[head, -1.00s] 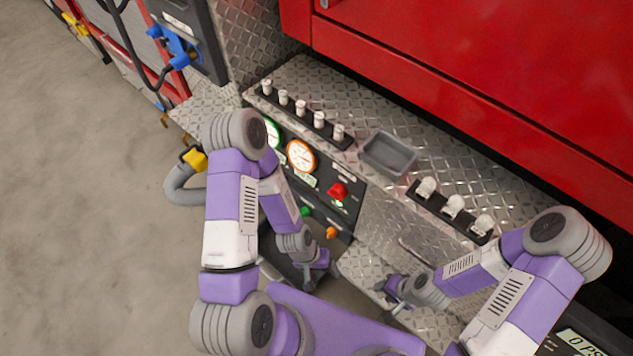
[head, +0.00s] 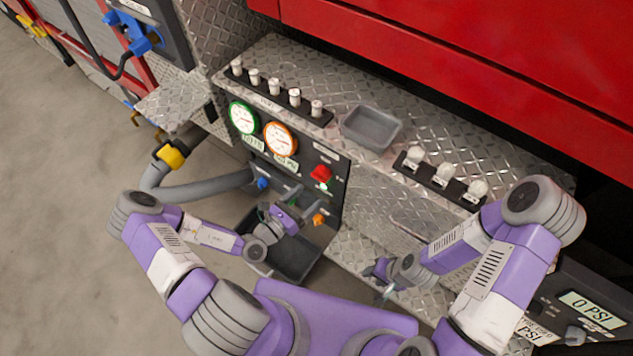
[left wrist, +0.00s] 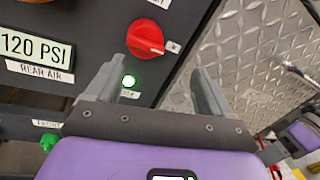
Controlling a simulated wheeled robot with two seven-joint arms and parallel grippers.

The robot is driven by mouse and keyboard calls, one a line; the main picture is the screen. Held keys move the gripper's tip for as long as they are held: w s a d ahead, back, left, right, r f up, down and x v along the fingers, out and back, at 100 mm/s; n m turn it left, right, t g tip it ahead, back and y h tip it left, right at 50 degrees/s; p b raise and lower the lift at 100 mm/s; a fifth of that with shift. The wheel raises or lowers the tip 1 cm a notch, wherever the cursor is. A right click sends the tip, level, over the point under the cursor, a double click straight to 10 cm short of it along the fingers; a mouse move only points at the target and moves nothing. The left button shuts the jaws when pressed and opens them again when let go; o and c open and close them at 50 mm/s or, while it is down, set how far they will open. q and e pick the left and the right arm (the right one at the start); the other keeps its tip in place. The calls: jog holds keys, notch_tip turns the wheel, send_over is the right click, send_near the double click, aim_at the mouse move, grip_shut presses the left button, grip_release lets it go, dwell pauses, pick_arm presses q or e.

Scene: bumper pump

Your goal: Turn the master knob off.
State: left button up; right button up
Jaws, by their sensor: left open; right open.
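The red master knob (head: 320,175) sits on the dark control panel, right of the orange-rimmed gauge. In the left wrist view the red knob (left wrist: 146,38) shows beyond the fingertips, with a small label on its right. A green light (left wrist: 128,81) is lit below it. My left gripper (left wrist: 157,70) is open and empty, its fingers pointing toward the panel on either side of the knob's line; no contact is visible. In the head view my left gripper (head: 297,207) is below and left of the knob. My right gripper (head: 379,280) is open, low and right of the panel.
Green (head: 243,116) and orange (head: 281,139) gauges are left of the knob. A grey tray (head: 371,128) and white-capped levers (head: 444,175) stand on the diamond-plate ledge above. A grey hose (head: 200,187) runs at the left. A green knob (left wrist: 48,142) is lower on the panel.

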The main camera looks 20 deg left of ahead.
aim_at(318, 180)
pick_arm(q)
jog(key=shift+n+t+y, duration=0.3)
jog(key=shift+n+y, duration=0.2)
jog(key=shift+y, duration=0.1)
jog(key=x, duration=0.2)
jog(key=a+b+x, duration=0.1)
jog(key=x, duration=0.2)
jog(key=b+x, duration=0.1)
jog(key=x, duration=0.1)
jog(key=shift+w+a+f, duration=0.15)
jog(key=shift+w+f, duration=0.1)
jog(key=shift+w, duration=0.3)
